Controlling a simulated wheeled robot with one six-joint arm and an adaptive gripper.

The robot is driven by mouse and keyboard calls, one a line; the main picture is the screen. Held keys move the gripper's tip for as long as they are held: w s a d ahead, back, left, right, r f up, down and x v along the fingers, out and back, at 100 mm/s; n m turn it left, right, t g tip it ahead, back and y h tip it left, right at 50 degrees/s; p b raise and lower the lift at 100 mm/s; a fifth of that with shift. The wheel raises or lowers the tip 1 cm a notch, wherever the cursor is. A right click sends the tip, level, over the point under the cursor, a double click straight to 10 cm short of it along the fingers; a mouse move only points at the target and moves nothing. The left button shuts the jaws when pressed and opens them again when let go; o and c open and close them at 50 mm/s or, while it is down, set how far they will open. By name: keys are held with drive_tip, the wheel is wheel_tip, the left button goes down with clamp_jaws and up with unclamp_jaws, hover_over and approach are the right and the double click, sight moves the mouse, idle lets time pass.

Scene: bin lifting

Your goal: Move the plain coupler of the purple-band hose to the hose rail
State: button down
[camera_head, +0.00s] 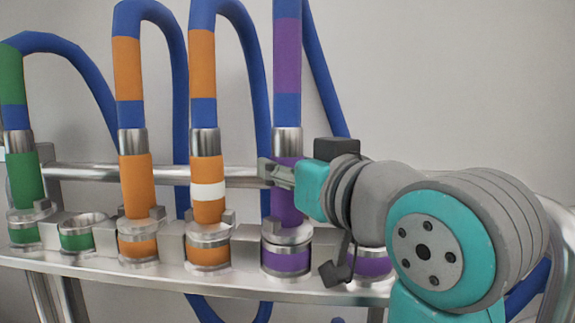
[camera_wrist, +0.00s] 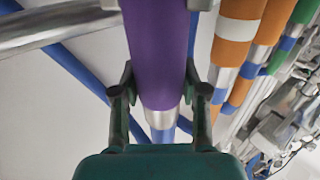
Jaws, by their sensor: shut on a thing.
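The purple-band hose has a purple coupler (camera_head: 287,210) with no white band visible on it. It stands upright and appears seated in a purple-ringed metal socket (camera_head: 286,260) on the front ledge. My gripper (camera_head: 276,173) reaches in from the right and is shut on the coupler's upper part, below its metal collar. In the wrist view the purple coupler (camera_wrist: 157,50) lies between the two fingers of my gripper (camera_wrist: 160,88). A horizontal metal rail (camera_head: 90,173) runs behind the couplers. My arm hides the rail's right part.
Orange couplers stand close on the left, one plain (camera_head: 136,185) and one white-banded (camera_head: 209,170). A green coupler (camera_head: 26,180) stands at the far left, beside an empty green socket (camera_head: 77,238). Another purple socket (camera_head: 371,264) is partly behind my arm. Blue hoses (camera_head: 258,90) loop overhead.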

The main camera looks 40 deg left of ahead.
drive_tip(key=shift+f, duration=0.15)
idle(0.6)
drive_tip(key=c, duration=0.5)
unclamp_jaws()
drive_tip(key=shift+v, duration=3.75)
